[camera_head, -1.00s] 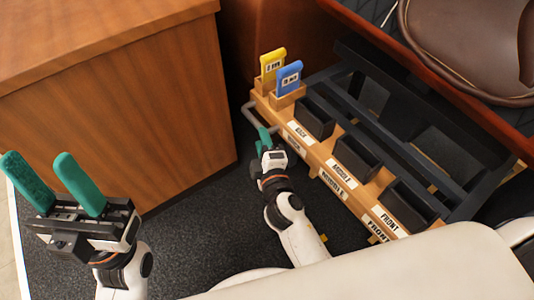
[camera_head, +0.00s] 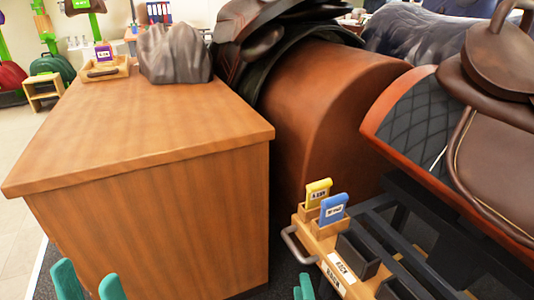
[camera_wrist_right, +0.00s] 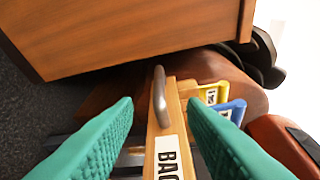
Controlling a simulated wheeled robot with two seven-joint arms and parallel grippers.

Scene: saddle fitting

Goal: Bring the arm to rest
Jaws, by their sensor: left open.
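My left gripper (camera_head: 89,284) is at the lower left edge of the head view, its two teal fingers apart with nothing between them. My right gripper (camera_head: 304,288) is at the bottom edge, beside the wooden rack (camera_head: 318,240), only its fingertips showing. In the right wrist view, its teal fingers (camera_wrist_right: 160,103) stand apart; the rack's metal handle (camera_wrist_right: 159,97) and a white "BACK" label (camera_wrist_right: 168,157) appear between them. I cannot tell whether they touch the rack. Most of both arms is out of view.
A wooden counter (camera_head: 140,130) fills the left. A yellow tag (camera_head: 318,192) and a blue tag (camera_head: 333,208) stand in the rack's end holders. A brown saddle (camera_head: 500,70) is at the right. A tray (camera_head: 105,72) and a grey draped lump (camera_head: 175,54) sit on the counter.

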